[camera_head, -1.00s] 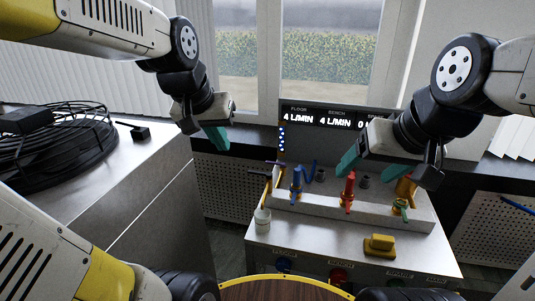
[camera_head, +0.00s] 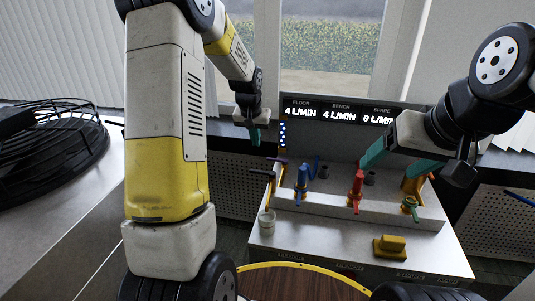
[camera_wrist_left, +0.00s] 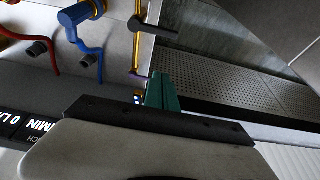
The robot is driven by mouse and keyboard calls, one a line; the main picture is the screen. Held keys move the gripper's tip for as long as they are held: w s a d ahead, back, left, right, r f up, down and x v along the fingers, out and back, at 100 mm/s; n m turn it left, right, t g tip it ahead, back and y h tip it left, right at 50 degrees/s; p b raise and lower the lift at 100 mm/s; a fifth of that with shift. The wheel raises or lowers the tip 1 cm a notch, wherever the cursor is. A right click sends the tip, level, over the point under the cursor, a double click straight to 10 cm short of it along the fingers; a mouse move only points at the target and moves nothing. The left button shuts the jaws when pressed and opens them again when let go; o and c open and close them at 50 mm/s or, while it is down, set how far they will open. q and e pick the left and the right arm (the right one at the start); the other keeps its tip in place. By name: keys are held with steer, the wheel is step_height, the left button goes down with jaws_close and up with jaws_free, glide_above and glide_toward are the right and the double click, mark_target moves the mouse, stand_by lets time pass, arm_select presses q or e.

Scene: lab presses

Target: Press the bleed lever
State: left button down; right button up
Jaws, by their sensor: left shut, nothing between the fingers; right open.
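A black lever (camera_head: 262,172) sticks out from an upright brass-coloured pipe at the left end of the bench; no label on it is readable. It also shows in the left wrist view (camera_wrist_left: 155,28), on the brass pipe near the top. My left gripper (camera_head: 254,136) is shut and empty, above and slightly left of the lever, apart from it. Its teal fingers (camera_wrist_left: 161,92) point toward the pipe side in the wrist view. My right gripper (camera_head: 398,161) is open and empty, above the right part of the bench.
The bench carries a blue valve (camera_head: 302,178), a red valve (camera_head: 356,187), a green valve (camera_head: 409,205), a yellow block (camera_head: 390,247) and a white cup (camera_head: 267,222). A flow display (camera_head: 340,112) stands behind.

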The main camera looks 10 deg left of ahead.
mark_target(262, 173)
stand_by(0.3)
arm_select(q)
step_height(262, 173, down, 10)
steer(key=shift+s+r, duration=0.25)
steer(key=shift+s, duration=0.1)
stand_by(0.4)
